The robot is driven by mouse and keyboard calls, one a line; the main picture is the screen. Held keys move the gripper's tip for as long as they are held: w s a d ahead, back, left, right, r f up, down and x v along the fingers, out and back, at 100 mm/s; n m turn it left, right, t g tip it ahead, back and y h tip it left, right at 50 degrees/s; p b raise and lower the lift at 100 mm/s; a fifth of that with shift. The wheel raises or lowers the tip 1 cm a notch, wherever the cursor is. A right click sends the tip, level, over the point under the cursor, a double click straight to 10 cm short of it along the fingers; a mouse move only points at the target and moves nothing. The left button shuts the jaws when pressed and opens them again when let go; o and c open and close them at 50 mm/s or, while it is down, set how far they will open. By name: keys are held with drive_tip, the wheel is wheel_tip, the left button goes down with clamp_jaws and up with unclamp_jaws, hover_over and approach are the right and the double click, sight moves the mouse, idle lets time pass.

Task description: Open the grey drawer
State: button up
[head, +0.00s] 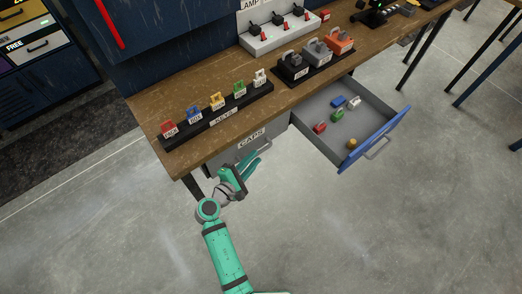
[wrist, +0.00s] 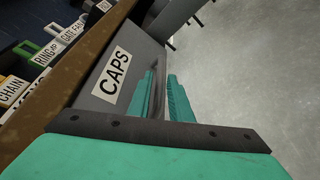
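The grey drawer (head: 275,132) sits under the left part of the workbench, with a white CAPS label on its front. It looks shut. In the wrist view its grey front (wrist: 140,52) and label fill the middle left. My gripper (head: 254,160) is just in front of and below the label in the head view. In the wrist view its two green fingers (wrist: 161,76) point at the drawer front with a narrow gap between them. I see nothing clearly held.
A blue-fronted drawer (head: 375,140) stands open to the right, with several small coloured items inside. The wooden bench top (head: 190,95) above carries a KEYS rack (head: 224,115) and a rack of padlocks (head: 318,64). The concrete floor in front is clear.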

sight(261, 151)
drive_tip(key=shift+x, duration=2.8)
drive_tip(key=shift+f, duration=0.1)
drive_tip(key=shift+s, duration=0.1)
clamp_jaws()
